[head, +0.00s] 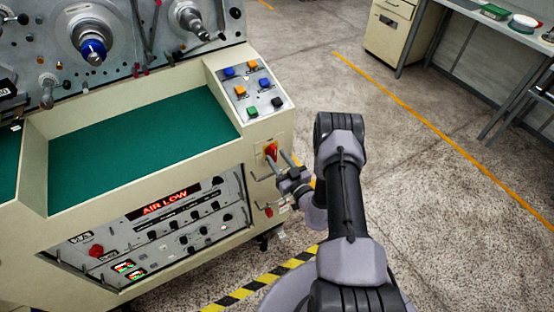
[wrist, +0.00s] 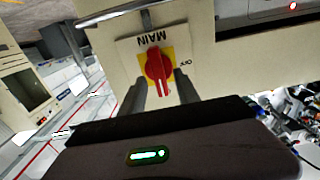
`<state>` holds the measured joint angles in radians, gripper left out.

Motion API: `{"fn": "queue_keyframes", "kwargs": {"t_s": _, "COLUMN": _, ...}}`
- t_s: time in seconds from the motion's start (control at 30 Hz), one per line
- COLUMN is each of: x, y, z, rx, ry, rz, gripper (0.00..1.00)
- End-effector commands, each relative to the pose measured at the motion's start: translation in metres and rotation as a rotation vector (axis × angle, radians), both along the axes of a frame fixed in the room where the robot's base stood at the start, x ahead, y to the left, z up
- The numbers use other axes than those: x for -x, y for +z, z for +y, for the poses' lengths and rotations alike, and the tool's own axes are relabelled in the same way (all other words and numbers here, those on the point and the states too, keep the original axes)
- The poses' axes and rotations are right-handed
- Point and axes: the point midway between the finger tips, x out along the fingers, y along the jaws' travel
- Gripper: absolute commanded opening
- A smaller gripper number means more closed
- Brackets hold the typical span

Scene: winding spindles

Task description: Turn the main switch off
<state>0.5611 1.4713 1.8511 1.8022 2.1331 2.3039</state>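The main switch (wrist: 158,66) is a red rotary knob on a yellow plate labelled MAIN, which appears upside down in the wrist view. In the head view the red switch (head: 271,151) sits on the right end of the cream machine front. My gripper (wrist: 162,88) is open, with one finger on each side of the knob's grip and a visible gap between them. In the head view my gripper (head: 270,166) is right at the switch; contact cannot be told.
A panel of coloured push buttons (head: 250,90) lies above the switch. A smaller red knob (head: 269,211) is below it. A control panel with a lit AIR LOW display (head: 165,202) is to the left. A metal bar (wrist: 115,14) crosses near the switch plate. Open floor lies to the right.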

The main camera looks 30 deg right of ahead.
Motion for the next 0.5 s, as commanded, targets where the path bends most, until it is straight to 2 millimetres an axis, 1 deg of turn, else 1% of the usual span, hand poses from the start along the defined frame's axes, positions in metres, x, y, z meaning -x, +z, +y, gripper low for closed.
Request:
{"fn": "queue_keyframes", "kwargs": {"t_s": 0.1, "x": -0.0075, "y": 0.0003, "z": 0.0006, "rx": 0.0, "ry": 0.0, "rz": 0.0, "gripper": 0.38}}
{"fn": "queue_keyframes", "kwargs": {"t_s": 0.33, "x": -0.0083, "y": 0.0007, "z": 0.0003, "rx": 0.0, "ry": -0.001, "rz": 0.0, "gripper": 0.38}}
{"fn": "queue_keyframes", "kwargs": {"t_s": 0.37, "x": -0.0083, "y": 0.0007, "z": 0.0003, "rx": 0.0, "ry": -0.001, "rz": 0.001, "gripper": 0.34}}
{"fn": "queue_keyframes", "kwargs": {"t_s": 0.5, "x": -0.0081, "y": 0.0006, "z": 0.0004, "rx": 0.0, "ry": 0.0, "rz": 0.001, "gripper": 0.07}}
